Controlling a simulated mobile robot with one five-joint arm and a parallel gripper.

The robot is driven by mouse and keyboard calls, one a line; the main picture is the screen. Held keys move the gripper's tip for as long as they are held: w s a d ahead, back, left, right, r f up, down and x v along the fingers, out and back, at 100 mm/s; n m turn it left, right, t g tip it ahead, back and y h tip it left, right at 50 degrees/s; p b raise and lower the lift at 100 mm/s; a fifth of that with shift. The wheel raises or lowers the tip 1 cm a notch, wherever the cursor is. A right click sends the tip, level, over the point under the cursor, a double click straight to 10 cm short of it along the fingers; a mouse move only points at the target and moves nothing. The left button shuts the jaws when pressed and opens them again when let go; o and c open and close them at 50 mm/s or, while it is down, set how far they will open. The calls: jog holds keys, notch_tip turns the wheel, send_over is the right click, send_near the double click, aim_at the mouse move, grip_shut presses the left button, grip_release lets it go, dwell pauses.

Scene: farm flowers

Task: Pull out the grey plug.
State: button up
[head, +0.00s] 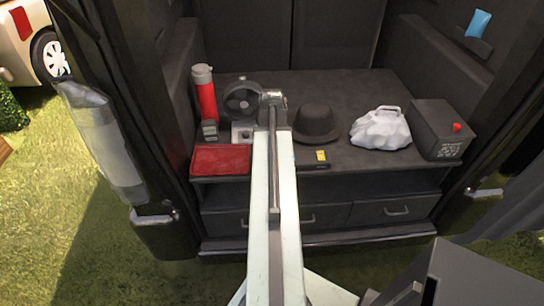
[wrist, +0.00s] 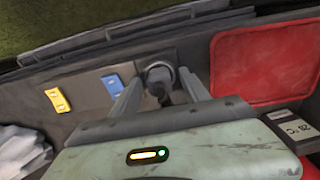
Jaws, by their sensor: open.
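The grey plug (wrist: 158,78) shows in the wrist view as a dark grey round body at a panel along the shelf's edge. My gripper (wrist: 161,84) is open, with one finger on each side of the plug. I cannot tell whether either finger touches it. The plug's lower part is partly hidden by shadow and my gripper's body. In the head view my arm reaches onto the van's shelf and hides the plug.
Beside the plug are a blue switch (wrist: 112,84) and a yellow switch (wrist: 58,100). A red tray (head: 221,159), red flask (head: 205,95), fan (head: 243,101), dark hat (head: 316,123), white bag (head: 380,129) and dark box (head: 436,128) crowd the shelf.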

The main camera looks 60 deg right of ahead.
jog(key=shift+c, duration=0.3)
grip_shut()
jog(key=shift+r, duration=0.15)
jog(key=shift+r+p, duration=2.9)
jog(key=shift+p, duration=0.15)
